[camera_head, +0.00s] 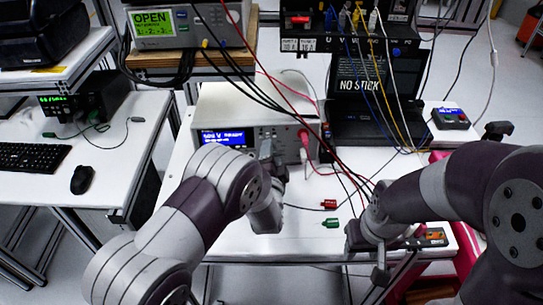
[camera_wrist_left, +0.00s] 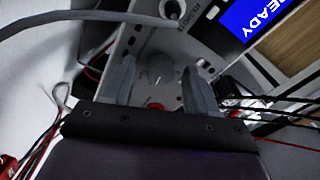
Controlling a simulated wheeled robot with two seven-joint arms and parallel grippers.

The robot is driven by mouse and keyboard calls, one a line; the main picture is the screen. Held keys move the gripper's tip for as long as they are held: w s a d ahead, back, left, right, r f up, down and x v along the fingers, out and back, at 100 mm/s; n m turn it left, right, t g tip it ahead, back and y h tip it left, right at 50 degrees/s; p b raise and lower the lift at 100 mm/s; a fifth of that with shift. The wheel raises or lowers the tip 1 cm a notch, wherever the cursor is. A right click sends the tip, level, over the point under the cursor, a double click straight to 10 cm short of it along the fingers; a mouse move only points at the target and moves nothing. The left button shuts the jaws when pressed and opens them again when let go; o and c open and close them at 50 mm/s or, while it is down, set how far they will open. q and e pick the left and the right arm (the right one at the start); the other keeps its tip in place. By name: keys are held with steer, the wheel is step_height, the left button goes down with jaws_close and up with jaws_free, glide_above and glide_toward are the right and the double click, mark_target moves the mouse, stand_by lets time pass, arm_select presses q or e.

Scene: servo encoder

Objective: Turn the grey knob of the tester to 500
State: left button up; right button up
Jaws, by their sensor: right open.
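The tester (camera_head: 213,110) is a white box with a blue display (camera_head: 226,138), standing on the white table. Its front panel also shows in the left wrist view, with the display (camera_wrist_left: 255,14) reading "READY". A grey knob (camera_wrist_left: 160,68) on that panel lies between the two fingers of my left gripper (camera_wrist_left: 158,80). The fingers are open, with a visible gap on each side of the knob. In the head view my left gripper (camera_head: 268,150) is at the tester's front and hides the knob. My right gripper (camera_head: 370,254) is open and empty near the table's front right.
A red plug (camera_head: 328,204) and a green plug (camera_head: 331,222) lie on the table between my grippers. Red and black cables hang across the tester's right side. A laptop (camera_head: 374,85) reading "NO STICK" stands behind. A dark boxed device (camera_head: 450,118) is at right.

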arm_select(q)
steer(key=s+r+b, duration=0.1)
steer(key=s, duration=1.1)
steer(key=shift+s+a, duration=0.3)
steer(key=shift+s, duration=0.05)
steer(key=s+a+n+g+p, duration=0.2)
steer(key=a+n+g, duration=0.6)
steer(key=g, duration=0.1)
steer(key=s+a+r+n+g+y+p, duration=0.1)
steer(key=s+a+r+n+g, duration=0.2)
steer(key=s+a+n+g, duration=0.3)
steer(key=s+a, duration=0.3)
steer(key=s, duration=0.4)
steer(key=shift+s+a+g, duration=0.25)
steer(key=shift+g, duration=0.15)
steer(key=shift+r, duration=0.1)
